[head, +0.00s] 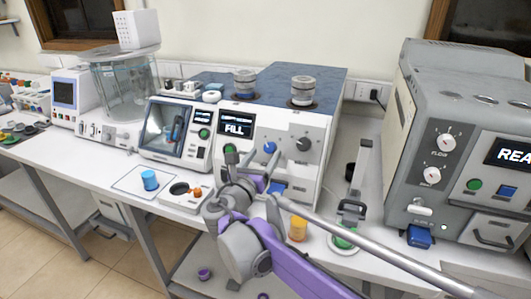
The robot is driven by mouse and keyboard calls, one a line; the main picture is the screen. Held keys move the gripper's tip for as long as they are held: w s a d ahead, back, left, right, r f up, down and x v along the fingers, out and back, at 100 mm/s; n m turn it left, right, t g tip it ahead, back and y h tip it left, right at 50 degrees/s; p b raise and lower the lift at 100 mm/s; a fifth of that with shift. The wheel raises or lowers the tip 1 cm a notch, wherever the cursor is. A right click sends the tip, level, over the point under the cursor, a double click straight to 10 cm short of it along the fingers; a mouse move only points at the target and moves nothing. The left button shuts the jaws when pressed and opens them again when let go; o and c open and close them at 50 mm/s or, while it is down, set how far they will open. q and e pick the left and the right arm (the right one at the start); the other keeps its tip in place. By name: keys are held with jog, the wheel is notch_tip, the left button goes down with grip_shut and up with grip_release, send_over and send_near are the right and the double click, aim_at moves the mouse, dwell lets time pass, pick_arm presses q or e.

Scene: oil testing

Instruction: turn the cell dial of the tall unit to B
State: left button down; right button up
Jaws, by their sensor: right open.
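The white unit with a blue top (332,128) stands in the middle of the bench and looks like the tall unit. Its screen (237,128) reads FILL. Its front has a blue knob (270,147) and a dark dial (303,144); their labels and the dial's setting are too small to read. My right gripper (262,180) is open in front of the unit's lower front, below the blue knob and apart from the dark dial. My left gripper is not in view.
A grey unit (420,120) with two dials stands at right. A smaller white unit (175,130) and a glass bath (125,90) stand at left.

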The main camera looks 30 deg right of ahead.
aim_at(270, 148)
jog(key=shift+x, duration=1.15)
grip_shut()
